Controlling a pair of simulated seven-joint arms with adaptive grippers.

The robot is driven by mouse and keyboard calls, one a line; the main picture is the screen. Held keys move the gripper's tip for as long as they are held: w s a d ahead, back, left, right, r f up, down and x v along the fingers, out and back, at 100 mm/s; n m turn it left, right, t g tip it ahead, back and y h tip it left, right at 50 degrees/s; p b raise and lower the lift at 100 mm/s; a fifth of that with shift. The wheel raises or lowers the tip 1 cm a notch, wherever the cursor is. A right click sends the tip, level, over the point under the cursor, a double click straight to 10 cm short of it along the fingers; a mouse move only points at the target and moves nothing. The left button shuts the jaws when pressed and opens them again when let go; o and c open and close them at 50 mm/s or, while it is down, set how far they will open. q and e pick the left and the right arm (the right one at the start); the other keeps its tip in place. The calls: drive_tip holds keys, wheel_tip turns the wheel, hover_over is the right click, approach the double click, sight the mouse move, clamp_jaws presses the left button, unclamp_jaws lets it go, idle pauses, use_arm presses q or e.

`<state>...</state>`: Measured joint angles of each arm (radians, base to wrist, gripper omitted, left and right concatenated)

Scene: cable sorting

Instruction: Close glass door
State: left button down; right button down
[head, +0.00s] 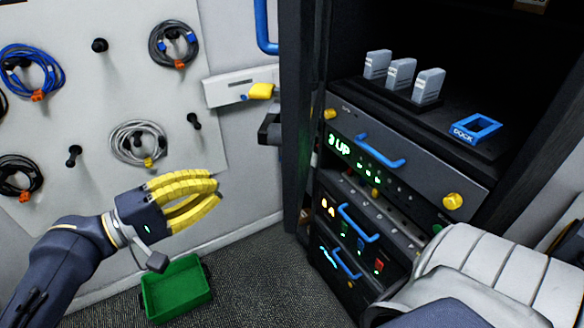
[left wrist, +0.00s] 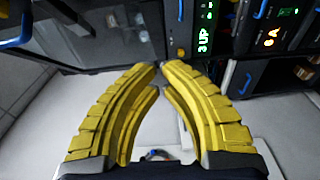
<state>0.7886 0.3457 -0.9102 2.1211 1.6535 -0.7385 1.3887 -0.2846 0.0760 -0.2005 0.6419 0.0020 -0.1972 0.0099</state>
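The glass door (head: 301,110) of the dark rack stands open at the rack's left side and shows nearly edge-on in the head view. Its blue handle (head: 266,28) is at the top, partly cut off by the frame. In the left wrist view the door's glass panel (left wrist: 95,30) is at upper left, with the blue handle (left wrist: 24,28) near the left edge. My left gripper (head: 217,189) has yellow fingers and is left of the door and below the handle, apart from both. Its fingertips (left wrist: 160,67) are nearly together, with nothing between them. My right gripper is not in view.
The rack holds units with blue handles (head: 380,152), grey modules (head: 401,75) and a blue dock (head: 477,130). Coiled cables (head: 138,143) hang on the left wall board. A green bin (head: 176,290) stands on the floor below my left gripper. Carpet (head: 262,275) is clear beside it.

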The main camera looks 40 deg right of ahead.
use_arm(q)
drive_tip(key=s+d, duration=0.5)
drive_tip(key=d, duration=0.8)
drive_tip(key=shift+r+g, duration=0.3)
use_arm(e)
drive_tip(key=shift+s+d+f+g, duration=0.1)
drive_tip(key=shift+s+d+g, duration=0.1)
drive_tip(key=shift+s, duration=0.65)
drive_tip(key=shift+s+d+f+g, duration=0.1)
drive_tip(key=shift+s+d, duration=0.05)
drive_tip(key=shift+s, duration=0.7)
